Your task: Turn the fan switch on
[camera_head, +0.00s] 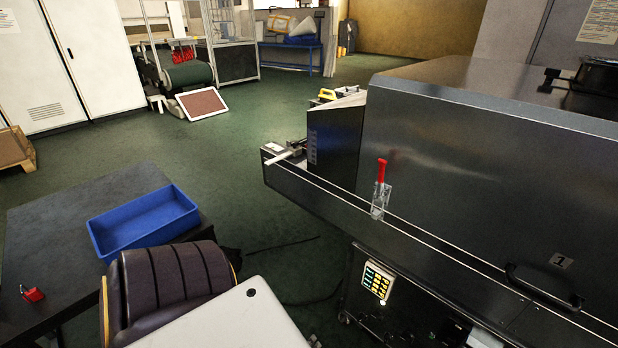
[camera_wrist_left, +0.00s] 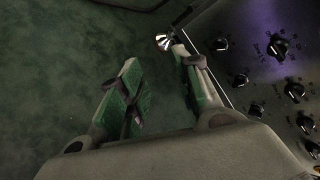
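The control panel (camera_wrist_left: 265,65) fills the right of the left wrist view and carries several black rotary knobs (camera_wrist_left: 278,47) with small white markings. I cannot read which one is the fan switch. A shiny metal piece (camera_wrist_left: 163,42) shows beside the tip of the right finger; I cannot tell whether it is a switch. My left gripper (camera_wrist_left: 155,67) is open, its green-padded fingers apart with nothing between them, just left of the panel edge. In the head view the tunnel dryer (camera_head: 490,140) stands at the right. Neither gripper shows there.
A lit keypad (camera_head: 377,281) sits on the dryer's lower side. A red-handled tool (camera_head: 380,172) stands in a clear holder (camera_head: 380,203) on the dryer's side. A dark table (camera_head: 60,235) with a blue tray (camera_head: 140,247) and red padlock (camera_head: 32,294) is at left. Green floor (camera_head: 250,190) lies open between.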

